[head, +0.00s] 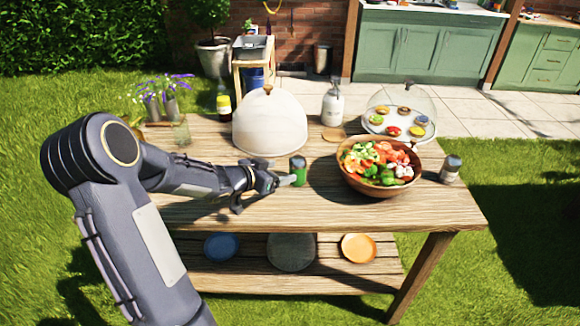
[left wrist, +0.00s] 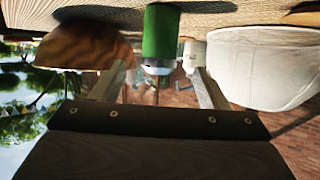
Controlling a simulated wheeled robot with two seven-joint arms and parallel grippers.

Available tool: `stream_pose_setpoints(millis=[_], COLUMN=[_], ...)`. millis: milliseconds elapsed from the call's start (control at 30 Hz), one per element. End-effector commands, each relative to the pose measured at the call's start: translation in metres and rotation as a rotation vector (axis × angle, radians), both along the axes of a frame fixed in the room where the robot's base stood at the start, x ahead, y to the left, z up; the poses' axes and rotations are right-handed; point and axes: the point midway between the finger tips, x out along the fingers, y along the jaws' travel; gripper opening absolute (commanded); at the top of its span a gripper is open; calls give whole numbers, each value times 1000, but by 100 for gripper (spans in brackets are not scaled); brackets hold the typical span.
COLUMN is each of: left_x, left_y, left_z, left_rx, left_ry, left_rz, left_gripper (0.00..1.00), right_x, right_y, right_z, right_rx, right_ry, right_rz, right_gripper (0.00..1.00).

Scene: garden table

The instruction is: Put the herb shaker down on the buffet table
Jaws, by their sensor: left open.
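The herb shaker (head: 298,171), green with a grey cap, stands upright on the wooden buffet table (head: 270,217), between the white dome and the salad bowl. My left gripper (head: 277,183) is open, just left of the shaker and low over the table. In the left wrist view, which is upside down, the green shaker (left wrist: 161,35) shows ahead of the open jaws (left wrist: 160,80), roughly centred between them. I cannot tell whether a finger touches it. My right gripper is not in view.
A white dome (head: 269,125) stands behind my left gripper. A wooden salad bowl (head: 378,168) sits close right of the shaker. Another shaker (head: 450,169) stands at the right end. A glass-covered tray (head: 398,126) and a white bottle (head: 332,105) are behind. The table's front strip is clear.

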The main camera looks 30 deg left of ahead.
Motion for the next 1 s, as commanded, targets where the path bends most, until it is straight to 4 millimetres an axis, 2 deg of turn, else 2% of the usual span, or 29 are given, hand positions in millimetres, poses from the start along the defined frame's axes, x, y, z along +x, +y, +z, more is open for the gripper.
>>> stream_pose_setpoints(millis=[100, 267, 367, 433, 500, 567, 600, 667, 700, 800, 900, 1000], left_x=[-14, -22, -29, -44, -74, -107, -131, -168, -190, -239, -273, -290], left_y=[4, 4, 1, -3, -14, -29, -43, -67, -86, -132, -166, -184], left_z=[7, 18, 41, 62, 79, 86, 86, 82, 78, 68, 63, 61], left_rx=[3, 22, 78, 114, 119, 88, 54, -14, -64, -182, -265, -305], left_ry=[-1, 7, 42, 91, 165, 246, 306, 397, 456, 584, 668, 710], left_rz=[1, 27, 120, 221, 321, 385, 409, 412, 395, 306, 205, 143], left_gripper=[68, 68, 68, 68, 68, 68, 68, 68, 68, 68, 68, 68], right_x=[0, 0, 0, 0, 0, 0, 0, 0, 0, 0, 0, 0], right_y=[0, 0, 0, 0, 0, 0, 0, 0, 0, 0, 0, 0], right_z=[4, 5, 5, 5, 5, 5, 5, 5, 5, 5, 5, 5], right_rx=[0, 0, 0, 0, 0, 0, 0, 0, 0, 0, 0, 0], right_ry=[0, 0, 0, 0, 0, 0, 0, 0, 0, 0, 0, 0], right_rz=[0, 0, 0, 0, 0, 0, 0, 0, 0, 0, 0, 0], right_gripper=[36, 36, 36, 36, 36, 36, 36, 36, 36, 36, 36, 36])
